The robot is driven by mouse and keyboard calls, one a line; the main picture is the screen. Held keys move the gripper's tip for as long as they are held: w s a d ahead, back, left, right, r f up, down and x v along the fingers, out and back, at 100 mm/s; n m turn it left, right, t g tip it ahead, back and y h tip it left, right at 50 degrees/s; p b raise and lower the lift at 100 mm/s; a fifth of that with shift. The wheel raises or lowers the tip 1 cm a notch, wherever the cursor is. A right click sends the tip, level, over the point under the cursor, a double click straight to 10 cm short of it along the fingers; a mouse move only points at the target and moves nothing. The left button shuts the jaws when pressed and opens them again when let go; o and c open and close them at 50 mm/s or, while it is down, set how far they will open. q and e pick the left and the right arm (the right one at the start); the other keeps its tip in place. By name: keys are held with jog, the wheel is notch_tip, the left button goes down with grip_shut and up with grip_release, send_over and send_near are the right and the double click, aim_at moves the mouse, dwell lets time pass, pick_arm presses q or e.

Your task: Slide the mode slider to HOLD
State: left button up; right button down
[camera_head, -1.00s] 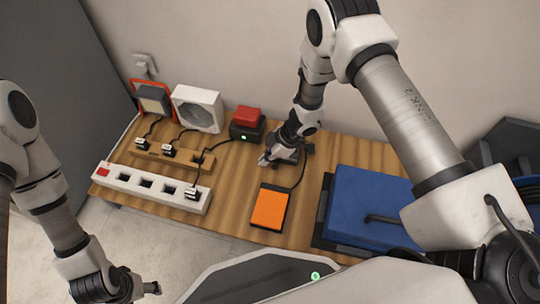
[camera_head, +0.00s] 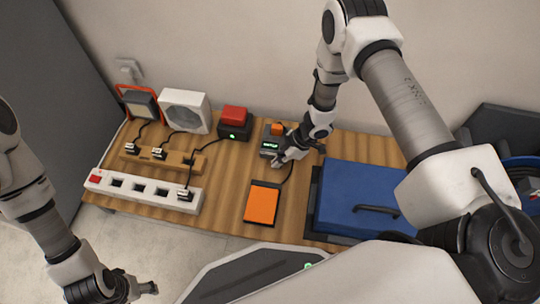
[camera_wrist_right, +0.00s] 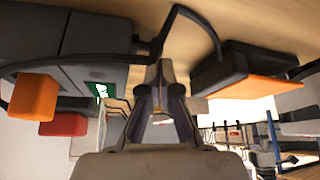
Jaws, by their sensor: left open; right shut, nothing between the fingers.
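A small grey box (camera_head: 268,151) with a lit green display (camera_head: 270,145) and an orange block (camera_head: 278,129) stands on the bench towards the wall. The display text is too small to read, and I cannot make out a HOLD label. The box also shows in the right wrist view (camera_wrist_right: 85,45), with its orange block (camera_wrist_right: 33,97) at the left. My right gripper (camera_head: 280,161) is shut and empty at the box's near right corner; I cannot tell whether it touches. Its fingers show in the wrist view (camera_wrist_right: 160,80). My left gripper (camera_head: 149,288) is open, low at the left, away from the bench.
An orange pad (camera_head: 262,204) with a cable lies in front of the box. A blue case (camera_head: 365,190) is to the right. A red-topped box (camera_head: 234,120), a white fan box (camera_head: 185,108), a lamp (camera_head: 141,105) and a power strip (camera_head: 145,189) are to the left.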

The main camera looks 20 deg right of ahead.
jog(key=r+p, duration=0.1)
jog(key=a+r+p, duration=0.1)
jog(key=r, duration=0.1)
jog(key=a+r+p, duration=0.1)
jog(key=p, duration=0.1)
jog(key=shift+w+a+r, duration=0.2)
jog(key=shift+w+a, duration=0.05)
jog(key=shift+w, duration=0.15)
jog(key=p+v, duration=0.4)
jog(key=v, duration=0.4)
jog(key=shift+d, duration=0.25)
jog(key=shift+s, duration=0.1)
